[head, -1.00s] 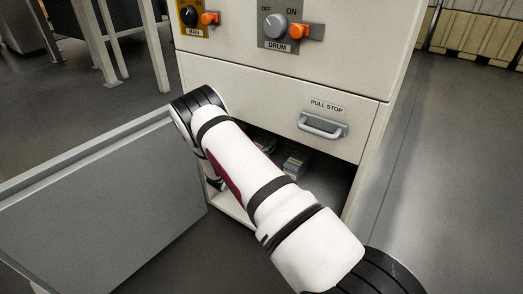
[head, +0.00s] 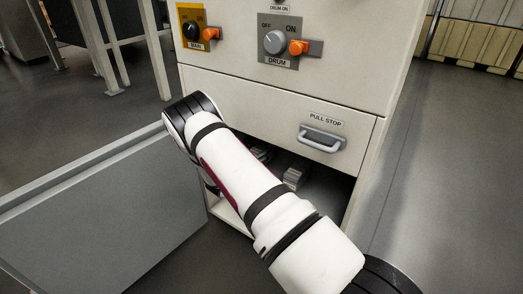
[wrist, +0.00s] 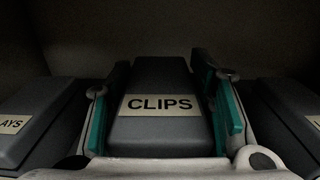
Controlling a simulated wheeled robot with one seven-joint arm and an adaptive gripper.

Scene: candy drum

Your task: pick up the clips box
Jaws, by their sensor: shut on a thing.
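The clips box (wrist: 155,78) is dark grey with a cream label reading CLIPS. It fills the middle of the wrist view. My gripper (wrist: 163,105) has its teal-padded fingers on either side of this box and is shut on it. In the head view my arm reaches into the open lower compartment of the cabinet, and the gripper and clips box are hidden behind the arm. I cannot tell whether the box rests on the compartment floor.
A dark box labelled "...AYS" (wrist: 32,120) lies to the left, and another dark box (wrist: 292,115) to the right. The cabinet (head: 240,95) has a PULL STOP handle (head: 323,138) above the opening. A grey panel (head: 110,220) stands at the left.

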